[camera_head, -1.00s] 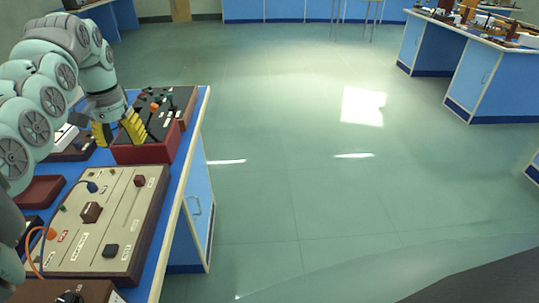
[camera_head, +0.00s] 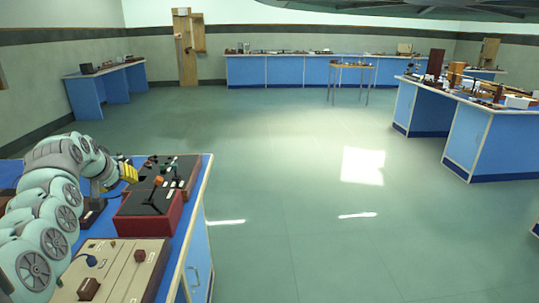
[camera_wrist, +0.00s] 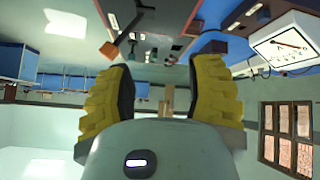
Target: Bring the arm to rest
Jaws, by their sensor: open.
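My arm reaches in from the lower left in the head view, above the near blue bench. My gripper (camera_head: 130,173) has yellow ribbed fingers and sits just left of the dark-topped red box on that bench. In the wrist view my gripper (camera_wrist: 160,85) shows its two yellow fingers spread apart with nothing between them. The wrist view is turned over, with benches at the top.
A red box (camera_head: 140,228) with a dark top and a beige panel (camera_head: 125,270) with knobs stand on the near bench (camera_head: 200,195). Other benches (camera_head: 290,72) line the back and right. The middle floor (camera_head: 280,150) is clear.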

